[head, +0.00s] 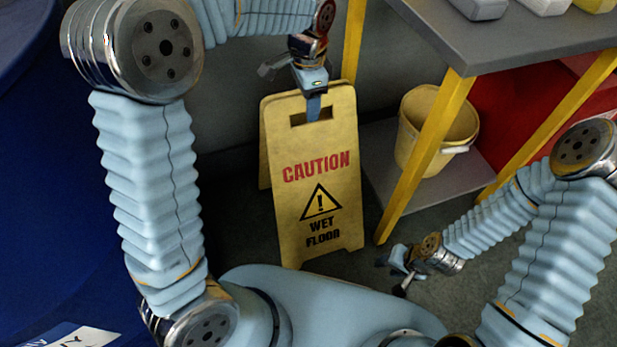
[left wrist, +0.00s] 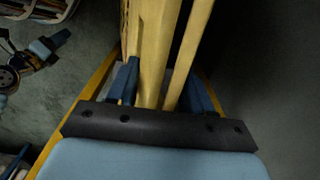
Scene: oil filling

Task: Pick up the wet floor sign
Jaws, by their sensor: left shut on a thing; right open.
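The yellow wet floor sign (head: 318,215) stands upright in the middle of the head view, with red CAUTION lettering and a slot near its top edge. My left gripper (head: 313,106) reaches down from above and is shut on the top of the sign, one finger showing at the slot. In the left wrist view the sign's panels (left wrist: 158,50) run between the blue fingers (left wrist: 165,90). My right gripper (head: 396,270) is low at the right of the sign, open and empty, apart from it.
A grey table (head: 495,40) with yellow legs stands at the right, with bottles on top partly cut off. A yellow bucket (head: 410,150) sits on its lower shelf. A large blue object (head: 50,200) fills the left side. Dark floor lies around the sign.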

